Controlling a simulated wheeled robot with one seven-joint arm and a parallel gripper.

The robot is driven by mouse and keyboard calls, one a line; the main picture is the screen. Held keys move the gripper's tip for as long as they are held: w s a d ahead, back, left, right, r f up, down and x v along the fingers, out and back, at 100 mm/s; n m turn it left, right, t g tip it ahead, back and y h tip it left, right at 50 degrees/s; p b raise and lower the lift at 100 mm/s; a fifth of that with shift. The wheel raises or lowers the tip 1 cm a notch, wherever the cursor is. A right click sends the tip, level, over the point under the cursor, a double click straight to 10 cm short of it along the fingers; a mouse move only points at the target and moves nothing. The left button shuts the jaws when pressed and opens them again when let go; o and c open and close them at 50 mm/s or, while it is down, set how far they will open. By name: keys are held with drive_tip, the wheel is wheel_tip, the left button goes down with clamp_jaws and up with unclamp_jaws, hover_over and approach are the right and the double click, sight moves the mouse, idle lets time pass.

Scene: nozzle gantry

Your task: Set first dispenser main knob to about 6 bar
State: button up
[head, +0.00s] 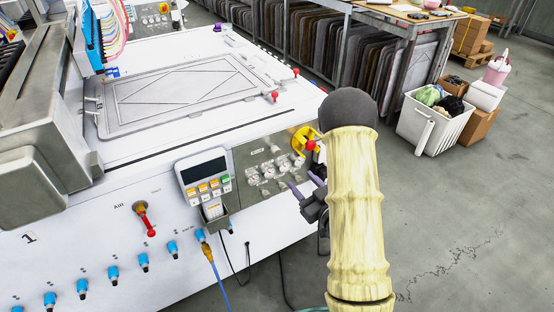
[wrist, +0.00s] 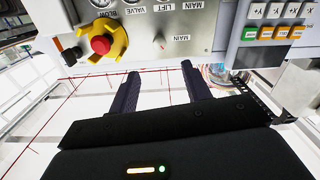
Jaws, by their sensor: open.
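The control panel (head: 242,160) on the white machine's front carries several gauges and small knobs (head: 268,172). In the wrist view the panel (wrist: 190,12) appears upside down, with labels reading MAIN, LIFT and VALVE. A small dark knob (wrist: 159,40) shows there near the MAIN label. I cannot tell which knob is the first dispenser's main knob, nor read any pressure. My gripper (head: 303,183) is at the panel's lower right. In the wrist view my gripper (wrist: 160,82) is open and empty, its two dark fingers pointing toward the panel and apart from the knob.
A red emergency button (wrist: 102,44) in a yellow guard sits beside the gauges, near my fingers. A keypad box (head: 204,175) with a screen stands left of the panel. Cables (head: 215,265) hang below. A white bin (head: 435,125) stands on the floor to the right.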

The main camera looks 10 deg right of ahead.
sight(278, 153)
drive_tip(key=x, duration=0.5)
drive_tip(key=b+x, duration=0.1)
drive_tip(key=x, duration=0.4)
drive_tip(key=b+x, duration=0.1)
drive_tip(key=x, duration=0.4)
drive_tip(key=shift+w+d+r, duration=0.1)
drive_tip(key=shift+r, duration=0.2)
drive_tip(key=c, duration=1)
